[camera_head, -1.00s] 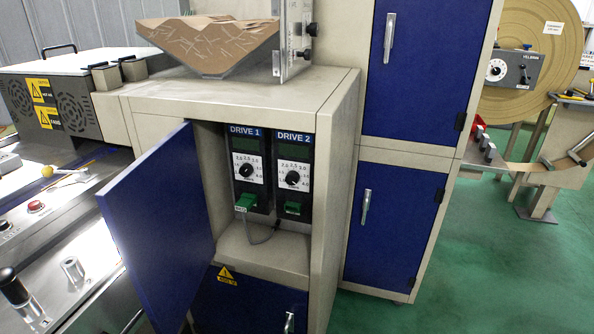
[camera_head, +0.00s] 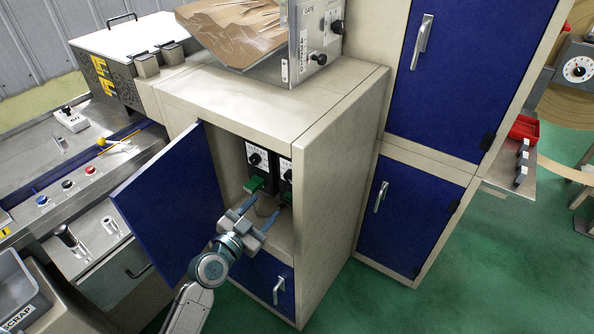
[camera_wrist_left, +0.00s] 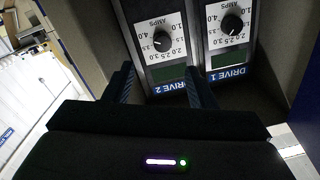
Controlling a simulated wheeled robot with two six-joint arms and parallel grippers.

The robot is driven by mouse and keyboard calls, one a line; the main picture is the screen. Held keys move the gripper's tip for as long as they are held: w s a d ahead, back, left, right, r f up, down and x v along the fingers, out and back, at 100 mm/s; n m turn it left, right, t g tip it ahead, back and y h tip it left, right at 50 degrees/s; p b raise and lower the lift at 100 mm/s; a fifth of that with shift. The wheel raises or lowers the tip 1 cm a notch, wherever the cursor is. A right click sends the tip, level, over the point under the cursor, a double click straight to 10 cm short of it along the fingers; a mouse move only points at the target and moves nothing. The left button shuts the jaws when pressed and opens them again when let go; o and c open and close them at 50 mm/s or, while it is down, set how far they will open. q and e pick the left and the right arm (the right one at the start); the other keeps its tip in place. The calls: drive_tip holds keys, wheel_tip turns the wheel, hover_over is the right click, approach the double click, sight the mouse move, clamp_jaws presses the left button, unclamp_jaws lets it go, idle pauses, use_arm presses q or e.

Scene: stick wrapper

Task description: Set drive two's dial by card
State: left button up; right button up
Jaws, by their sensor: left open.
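Drive 2's black dial (camera_wrist_left: 161,43) sits on a white scale plate in the left wrist view, seen upside down. Drive 1's dial (camera_wrist_left: 232,25) is beside it on the right there. In the head view drive 2's panel (camera_head: 287,171) is partly cut off by the cabinet's side wall, and drive 1's dial (camera_head: 254,159) shows to its left. My left gripper (camera_head: 264,208) is open and empty at the cabinet opening, below and in front of the drives. Its fingers are apart from both dials. My right gripper is not in view. I cannot make out a card.
The blue cabinet door (camera_head: 175,205) stands open to the left of my arm. The cabinet's beige side wall (camera_head: 335,175) bounds the opening on the right. A scrap bin (camera_head: 20,290) is at lower left.

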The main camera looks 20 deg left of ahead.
sight(287, 179)
use_arm(q)
drive_tip(key=x, duration=0.3)
drive_tip(key=p+x, duration=0.1)
drive_tip(key=x, duration=0.2)
drive_tip(key=p+x, duration=0.1)
drive_tip(key=x, duration=0.2)
drive_tip(key=shift+w+r, duration=0.3)
drive_tip(key=shift+w, duration=0.1)
drive_tip(key=shift+w+d+f+p, duration=0.1)
drive_tip(key=shift+w+p, duration=0.25)
drive_tip(key=shift+w, duration=0.2)
drive_tip(key=c, duration=1)
drive_tip(key=shift+n, duration=0.3)
